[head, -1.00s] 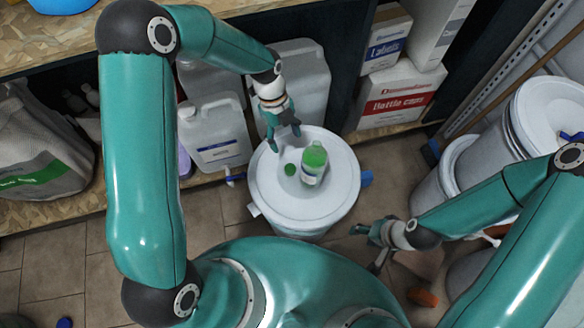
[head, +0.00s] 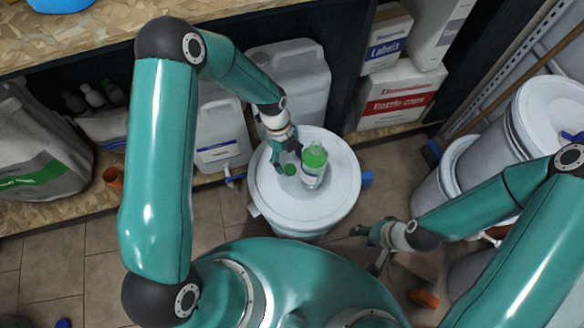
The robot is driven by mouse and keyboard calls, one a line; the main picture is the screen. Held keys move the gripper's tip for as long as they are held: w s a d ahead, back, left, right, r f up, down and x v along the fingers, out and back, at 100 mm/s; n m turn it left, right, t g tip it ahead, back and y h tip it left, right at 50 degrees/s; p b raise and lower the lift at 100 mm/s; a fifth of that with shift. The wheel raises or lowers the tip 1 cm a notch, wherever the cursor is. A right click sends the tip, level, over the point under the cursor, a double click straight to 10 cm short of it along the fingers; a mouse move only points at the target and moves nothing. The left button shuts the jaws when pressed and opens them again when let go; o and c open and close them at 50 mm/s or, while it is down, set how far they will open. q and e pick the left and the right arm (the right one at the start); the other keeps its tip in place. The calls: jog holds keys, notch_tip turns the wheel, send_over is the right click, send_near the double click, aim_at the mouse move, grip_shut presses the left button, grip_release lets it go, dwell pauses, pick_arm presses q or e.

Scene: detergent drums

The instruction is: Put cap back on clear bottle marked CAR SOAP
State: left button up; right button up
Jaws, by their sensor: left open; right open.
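A clear bottle with green contents (head: 314,164) and a pale label stands upright on the white lid of a drum (head: 305,205). The label is too small to read. A small green cap (head: 290,169) lies on the lid just left of the bottle. My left gripper (head: 287,162) is open and low over the lid, its fingers close around or beside the cap. I cannot tell whether they touch it. My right gripper (head: 370,249) is open and empty, right of the drum and away from the bottle.
White jerrycans (head: 221,135) stand on the low shelf behind the drum. Boxes (head: 402,95) stand at the back right. More white drums (head: 545,115) stand at the right. An orange object (head: 424,298) lies on the floor. The front of the drum lid is clear.

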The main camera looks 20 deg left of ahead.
aim_at(290, 167)
pick_arm(q)
jog(key=shift+x, duration=1.45)
jog(key=c, duration=0.8)
jog(key=shift+r, duration=0.1)
notch_tip(290, 167, up, 20)
jog(key=p, duration=0.1)
jog(key=shift+p, duration=0.35)
